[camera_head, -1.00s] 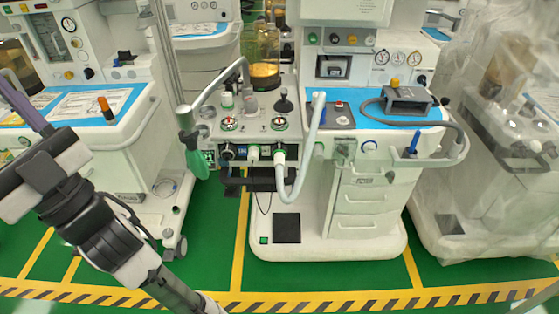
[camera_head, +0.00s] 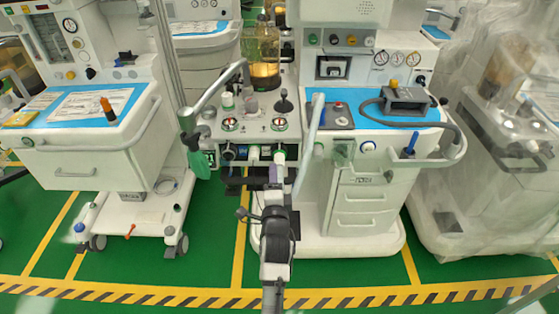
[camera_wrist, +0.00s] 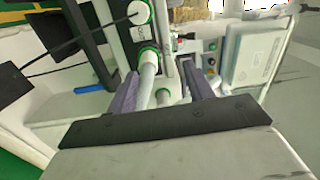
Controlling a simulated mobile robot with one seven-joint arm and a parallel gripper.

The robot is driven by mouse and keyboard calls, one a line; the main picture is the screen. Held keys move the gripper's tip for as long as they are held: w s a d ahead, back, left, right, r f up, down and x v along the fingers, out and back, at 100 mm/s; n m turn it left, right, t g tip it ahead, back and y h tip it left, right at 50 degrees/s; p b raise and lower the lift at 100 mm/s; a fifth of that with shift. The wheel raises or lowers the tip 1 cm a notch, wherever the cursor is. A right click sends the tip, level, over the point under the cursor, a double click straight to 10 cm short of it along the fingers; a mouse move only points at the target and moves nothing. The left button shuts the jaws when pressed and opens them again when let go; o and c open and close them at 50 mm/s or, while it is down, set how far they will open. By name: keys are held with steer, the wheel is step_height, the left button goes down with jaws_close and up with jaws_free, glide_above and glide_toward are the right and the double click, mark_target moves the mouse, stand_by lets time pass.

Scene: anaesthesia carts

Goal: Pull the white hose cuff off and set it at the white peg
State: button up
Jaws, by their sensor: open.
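The white hose cuff (camera_wrist: 149,62) sits on a green-ringed port in the wrist view. My gripper (camera_wrist: 159,70) is open, with its purple fingers on either side of the cuff and hose. A gap shows on the right; I cannot tell whether the left finger touches. In the head view my gripper (camera_head: 276,174) is at the front panel, below the right green-ringed port, and hides the cuff's lower part. The white hose (camera_head: 315,125) rises to the right of it. A white round fitting (camera_head: 253,153) stands beside that port; I cannot tell whether it is the white peg.
The fitting, with a black cord, also shows in the wrist view (camera_wrist: 139,12). A green bag (camera_head: 199,163) hangs left of the panel. The cart's drawers (camera_head: 360,205) stand to the right. Green floor (camera_head: 215,225) is clear to the left.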

mark_target(279, 168)
steer(key=shift+s+d+f+m+g+h, duration=0.15)
steer(key=shift+d+f+m, duration=0.1)
steer(key=shift+d+f, duration=0.25)
steer(key=shift+s+d+f+m+g+h, duration=0.15)
steer(key=shift+d+f+m, duration=0.15)
steer(key=shift+f, duration=0.25)
steer(key=shift+w, duration=0.15)
steer(key=w+p, duration=0.2)
steer(key=w, duration=0.7)
steer(key=shift+c, duration=0.3)
stand_by(0.4)
jaws_close()
steer(key=shift+s+p, duration=0.35)
steer(key=shift+s, duration=2.7)
